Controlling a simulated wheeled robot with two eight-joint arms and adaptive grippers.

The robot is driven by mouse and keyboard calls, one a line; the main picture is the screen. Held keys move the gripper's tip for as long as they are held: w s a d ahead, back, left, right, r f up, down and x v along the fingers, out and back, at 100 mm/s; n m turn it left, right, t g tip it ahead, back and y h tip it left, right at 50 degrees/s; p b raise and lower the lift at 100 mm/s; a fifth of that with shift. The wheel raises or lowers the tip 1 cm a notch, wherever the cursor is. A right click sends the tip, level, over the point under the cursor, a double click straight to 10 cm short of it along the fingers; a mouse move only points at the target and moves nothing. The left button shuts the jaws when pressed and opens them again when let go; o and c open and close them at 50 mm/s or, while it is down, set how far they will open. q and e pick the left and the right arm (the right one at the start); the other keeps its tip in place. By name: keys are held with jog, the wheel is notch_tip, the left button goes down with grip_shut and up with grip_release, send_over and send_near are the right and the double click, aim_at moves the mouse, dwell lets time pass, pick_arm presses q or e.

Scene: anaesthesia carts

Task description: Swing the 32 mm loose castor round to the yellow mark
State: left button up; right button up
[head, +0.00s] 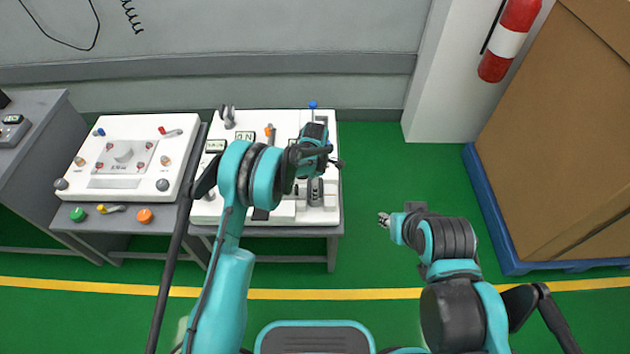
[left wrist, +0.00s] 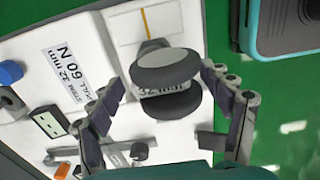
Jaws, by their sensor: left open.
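The castor (left wrist: 165,75), with grey twin wheels and a "32 mm" label between them, is in the middle of the left wrist view. In the head view a grey castor (head: 315,192) shows at the right part of the white board. A thin yellow mark (left wrist: 145,20) lies on the board just beyond the castor in the wrist view. My left gripper (left wrist: 160,86) is open, its fingers on either side of the castor with gaps visible. In the head view my left gripper's tips are hard to make out. My right gripper (head: 383,220) hangs over the green floor, away from the board.
A label reading "STEM 32 mm, PULL 60 N" (left wrist: 68,72) lies beside the castor. Other fittings, including a blue knob (head: 312,104) and a grey clevis (head: 227,117), stand on the white board. Another panel (head: 125,150) is at left. Boxes (head: 560,130) on a blue pallet stand at right.

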pick_arm(q)
jog(key=shift+f, duration=0.25)
jog(key=shift+r, duration=0.1)
jog(key=c, duration=1.3)
jog(key=m+b, duration=0.1)
jog(key=m, duration=0.1)
jog(key=shift+a+m, duration=0.15)
jog(key=shift+m, duration=0.25)
jog(key=shift+a+m, duration=0.1)
jog(key=shift+m, duration=1)
jog(key=o, duration=1.5)
jog(key=shift+w, duration=0.1)
notch_tip(320, 180, up, 12)
jog(key=shift+f, duration=0.1)
